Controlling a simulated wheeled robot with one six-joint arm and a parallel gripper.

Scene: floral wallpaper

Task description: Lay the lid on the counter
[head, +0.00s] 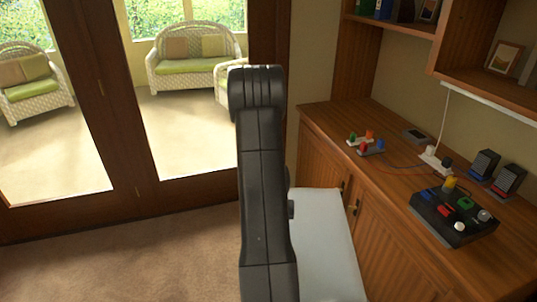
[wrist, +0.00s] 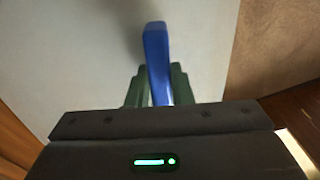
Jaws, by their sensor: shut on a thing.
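A narrow blue bar (wrist: 156,60) stands between the dark green fingers of my gripper (wrist: 155,88) in the wrist view, and the gripper is shut on it. Behind the bar is a flat pale grey panel (wrist: 85,50), with a soft shadow near the bar's far end. I cannot tell whether the bar is joined to the panel or which of them is the lid. In the head view a pale grey panel (head: 325,240) shows beside the wooden counter (head: 385,200), in front of its cabinet doors. My arm hides my gripper and the blue bar there.
A black box with coloured knobs (head: 455,216), a small board with coloured plugs (head: 366,143), a power strip (head: 435,160) with cables and two dark blocks (head: 497,172) stand on the counter. Shelves (head: 485,85) overhang its back. Bare wood shows along its front and near right.

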